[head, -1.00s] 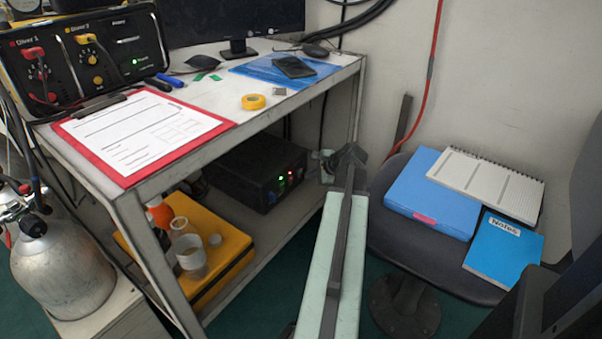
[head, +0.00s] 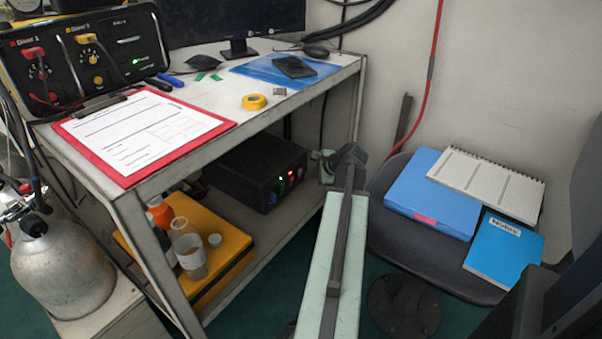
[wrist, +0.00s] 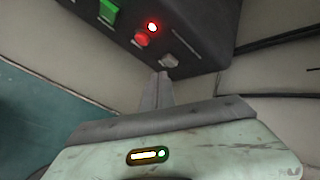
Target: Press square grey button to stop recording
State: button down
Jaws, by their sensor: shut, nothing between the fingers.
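The black recorder box (head: 257,172) stands on the lower shelf of the bench, its lit front facing right. In the wrist view, the square grey button (wrist: 169,61) is on the box's front face, to the right of a red button (wrist: 141,39) and a glowing red light (wrist: 152,27). A green button (wrist: 108,11) is further left. My gripper (wrist: 162,77) is shut and empty, with its tips just below the grey button in the picture. I cannot tell whether they touch it. In the head view, I cannot make out the grey button.
The bench leg (head: 357,115) stands close to my arm. A chair (head: 400,235) with a blue folder (head: 432,195) and notebooks is on the right. A yellow case (head: 228,244) with bottles is left on the shelf. Dark cables (wrist: 280,42) run beside the box.

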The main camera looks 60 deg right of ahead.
jog(key=shift+w, duration=0.15)
jog(key=shift+w, duration=0.3)
jog(key=shift+w, duration=0.35)
dwell(0.5)
dwell(0.4)
jog(key=shift+s, duration=0.8)
jog(key=shift+s, duration=2.5)
